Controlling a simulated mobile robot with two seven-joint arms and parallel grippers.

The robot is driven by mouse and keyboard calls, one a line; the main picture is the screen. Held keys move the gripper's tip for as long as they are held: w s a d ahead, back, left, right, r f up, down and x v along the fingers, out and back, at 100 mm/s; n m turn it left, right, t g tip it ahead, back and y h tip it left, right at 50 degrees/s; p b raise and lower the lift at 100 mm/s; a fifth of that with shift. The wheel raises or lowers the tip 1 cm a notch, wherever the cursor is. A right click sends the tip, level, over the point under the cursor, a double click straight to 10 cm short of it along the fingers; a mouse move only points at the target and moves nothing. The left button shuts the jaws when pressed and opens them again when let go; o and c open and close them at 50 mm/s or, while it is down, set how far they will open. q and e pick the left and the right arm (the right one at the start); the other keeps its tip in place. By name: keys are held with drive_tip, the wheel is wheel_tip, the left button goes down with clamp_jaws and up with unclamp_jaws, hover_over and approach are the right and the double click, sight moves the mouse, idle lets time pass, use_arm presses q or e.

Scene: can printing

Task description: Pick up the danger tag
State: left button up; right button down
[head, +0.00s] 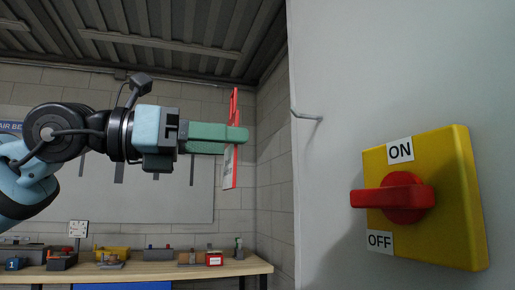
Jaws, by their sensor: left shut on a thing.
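The danger tag (230,168) is a thin, red-edged plate with a white area, seen nearly edge-on and upright. My left gripper (238,133) comes in from the left with green fingers shut on the tag, which sticks out above and below them. It holds the tag in the air, left of the grey cabinet. Most of the tag's face is hidden by its angle. My right gripper is not in view.
A grey cabinet (335,190) fills the right, with a hook (308,116) near its left edge. It carries a yellow switch box (450,200) with a red handle (395,197) lying horizontal between ON and OFF labels. A workbench (245,267) with bins stands behind.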

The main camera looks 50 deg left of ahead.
use_arm(q)
drive_tip(key=shift+b+v, duration=0.4)
drive_tip(key=shift+v, duration=2.45)
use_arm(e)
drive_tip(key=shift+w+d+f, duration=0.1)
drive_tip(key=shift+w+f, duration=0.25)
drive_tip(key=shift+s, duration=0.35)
use_arm(q)
drive_tip(key=shift+w, duration=0.1)
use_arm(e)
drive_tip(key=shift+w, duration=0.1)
